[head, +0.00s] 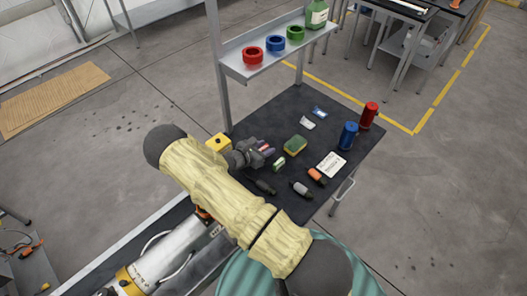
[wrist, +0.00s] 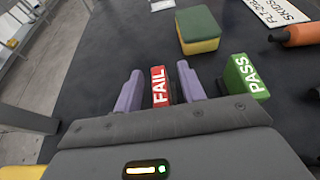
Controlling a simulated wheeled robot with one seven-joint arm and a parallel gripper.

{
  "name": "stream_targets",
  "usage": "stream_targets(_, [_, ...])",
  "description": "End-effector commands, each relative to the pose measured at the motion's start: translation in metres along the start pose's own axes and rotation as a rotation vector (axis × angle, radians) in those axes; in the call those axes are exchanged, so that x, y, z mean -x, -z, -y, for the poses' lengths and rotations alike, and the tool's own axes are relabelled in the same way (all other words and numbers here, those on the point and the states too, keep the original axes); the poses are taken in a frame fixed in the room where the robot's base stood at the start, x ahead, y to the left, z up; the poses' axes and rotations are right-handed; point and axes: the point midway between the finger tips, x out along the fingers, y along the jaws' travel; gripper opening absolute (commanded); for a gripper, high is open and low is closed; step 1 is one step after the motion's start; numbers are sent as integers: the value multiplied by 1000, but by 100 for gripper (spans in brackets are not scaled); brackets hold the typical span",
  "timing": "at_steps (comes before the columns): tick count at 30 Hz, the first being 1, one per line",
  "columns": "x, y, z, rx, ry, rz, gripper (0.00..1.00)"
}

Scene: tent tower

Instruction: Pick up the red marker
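The red marker (wrist: 160,86) is a small red block with "FAIL" in white letters, shown in the wrist view on the dark table top. My gripper (wrist: 160,90) has two purple fingers, one on each side of the red block. A narrow gap shows on both sides of the block, so the fingers are apart and not closed on it. In the head view my gripper (head: 265,150) is low over the table's left part, and the red block is mostly hidden there. I cannot tell the exact height of the fingers over the table.
A green "PASS" block (wrist: 246,77) stands just right of the right finger. A green and yellow sponge (wrist: 198,32) lies beyond. A shelf (head: 265,60) rises behind.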

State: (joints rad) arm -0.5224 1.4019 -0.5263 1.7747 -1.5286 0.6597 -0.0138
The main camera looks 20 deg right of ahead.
Motion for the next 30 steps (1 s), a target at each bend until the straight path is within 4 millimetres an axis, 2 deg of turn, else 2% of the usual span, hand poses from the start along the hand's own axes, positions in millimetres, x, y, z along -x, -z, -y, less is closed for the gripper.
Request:
stream_targets(6, [0,0,0,0,0,0,40])
stream_targets(8, [0,0,0,0,-1,0,30])
stream_targets(12, [1,0,0,0,-1,0,3])
stream_targets(13, [1,0,0,0,-1,0,0])
stream_targets(23, [1,-1,0,0,0,0,0])
stream_targets(30, [7,-16,-1,-2,-1,1,0])
